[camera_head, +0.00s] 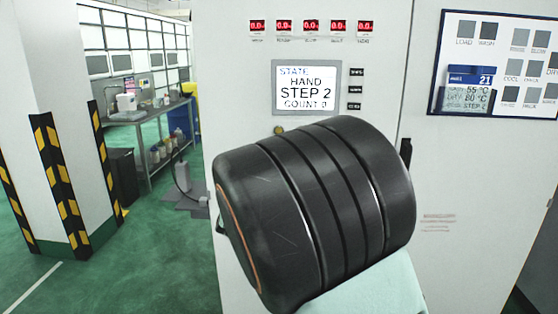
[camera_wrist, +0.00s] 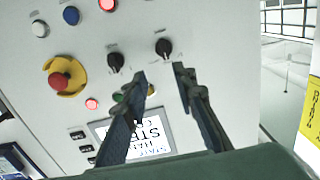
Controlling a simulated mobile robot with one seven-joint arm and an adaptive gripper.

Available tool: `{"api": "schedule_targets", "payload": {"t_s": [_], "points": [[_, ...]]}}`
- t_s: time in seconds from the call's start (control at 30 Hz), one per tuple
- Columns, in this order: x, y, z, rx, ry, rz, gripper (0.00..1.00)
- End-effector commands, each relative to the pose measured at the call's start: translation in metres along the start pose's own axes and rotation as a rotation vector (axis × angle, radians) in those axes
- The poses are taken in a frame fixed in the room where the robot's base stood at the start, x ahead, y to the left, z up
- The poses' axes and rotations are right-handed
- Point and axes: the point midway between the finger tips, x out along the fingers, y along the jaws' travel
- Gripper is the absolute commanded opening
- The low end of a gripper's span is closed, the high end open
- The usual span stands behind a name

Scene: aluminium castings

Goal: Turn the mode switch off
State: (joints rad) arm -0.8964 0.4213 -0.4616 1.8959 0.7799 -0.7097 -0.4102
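Two black rotary switches show on the white control panel in the wrist view, a right one (camera_wrist: 163,48) and a left one (camera_wrist: 116,62). Their labels are too small to read, so I cannot tell which is the mode switch. My gripper (camera_wrist: 160,71) is open and empty, its two fingers spread apart. The right switch appears just beyond the gap between the fingertips, with no visible contact. In the head view my arm hides the switches and gripper. The panel screen (camera_head: 306,87) reads STATE HAND, STEP 2, COUNT 0.
A red emergency button on a yellow base (camera_wrist: 62,81), a lit red button (camera_wrist: 92,104) and a blue button (camera_wrist: 71,15) sit left of the switches. A blue-framed board (camera_head: 497,62) is on the cabinet's right. A workbench (camera_head: 150,115) stands at left.

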Motion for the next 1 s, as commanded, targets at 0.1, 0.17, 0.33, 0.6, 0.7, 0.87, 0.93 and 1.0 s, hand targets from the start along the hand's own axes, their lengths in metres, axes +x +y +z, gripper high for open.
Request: {"api": "schedule_targets", "payload": {"t_s": [0.1,0.17,0.33,0.6,0.7,0.87,0.93,1.0], "points": [[-0.002,-0.017,0.0,0.001,0.043,0.005,0.25],[-0.002,-0.019,-0.001,0.001,0.053,0.007,0.25],[0.014,-0.018,-0.004,0.002,0.057,0.01,0.25],[0.063,-0.017,-0.006,0.0,0.056,0.01,0.25],[0.078,-0.017,-0.007,0.001,0.056,0.009,0.25],[0.095,-0.017,-0.008,0.002,0.055,0.009,0.25],[0.1,-0.017,-0.008,0.002,0.055,0.008,0.25],[0.103,-0.017,-0.008,0.002,0.054,0.008,0.25]]}}
